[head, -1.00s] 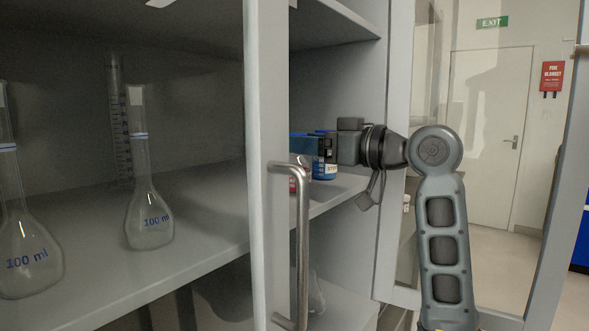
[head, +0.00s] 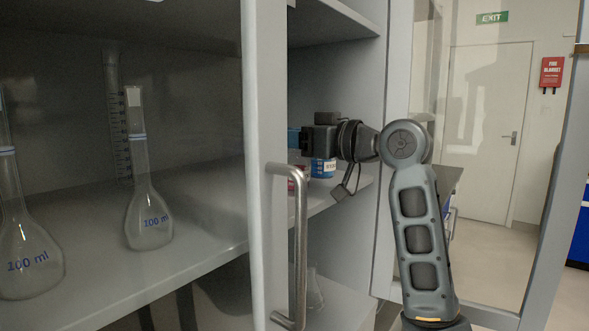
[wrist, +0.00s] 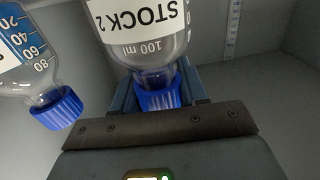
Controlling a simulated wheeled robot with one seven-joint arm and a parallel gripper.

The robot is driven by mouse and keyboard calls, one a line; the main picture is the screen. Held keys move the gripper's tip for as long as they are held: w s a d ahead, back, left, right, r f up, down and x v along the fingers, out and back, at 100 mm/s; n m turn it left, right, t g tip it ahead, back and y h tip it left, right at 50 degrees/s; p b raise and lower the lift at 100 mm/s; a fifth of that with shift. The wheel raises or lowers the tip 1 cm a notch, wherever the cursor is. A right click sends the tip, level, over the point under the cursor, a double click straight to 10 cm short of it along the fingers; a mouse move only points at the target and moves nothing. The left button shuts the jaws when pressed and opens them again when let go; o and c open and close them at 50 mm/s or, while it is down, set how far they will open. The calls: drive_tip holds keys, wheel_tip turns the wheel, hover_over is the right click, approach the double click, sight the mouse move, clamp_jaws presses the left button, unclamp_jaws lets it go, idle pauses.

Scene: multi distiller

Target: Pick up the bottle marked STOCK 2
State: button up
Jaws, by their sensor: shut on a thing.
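The bottle marked STOCK 2 (wrist: 142,30) is clear glass with a white label and a blue screw cap. It shows upside down in the wrist view, with its cap (wrist: 158,97) between my gripper's fingers. My gripper (wrist: 160,88) is shut on it at the cap and neck. In the head view my gripper (head: 306,140) is inside the cabinet, partly behind the door edge. The held bottle cannot be made out clearly there. Whether its base touches the shelf cannot be told.
A second blue-capped bottle (wrist: 28,55) with blue contents stands close beside the held one. A bottle with blue contents (head: 323,168) shows under my gripper. The cabinet door (head: 265,120) with its handle (head: 301,240) stands in front. Flasks (head: 149,215) and a cylinder (head: 118,150) are at left.

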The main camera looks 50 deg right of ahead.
clamp_jaws()
drive_tip(key=shift+r, duration=0.1)
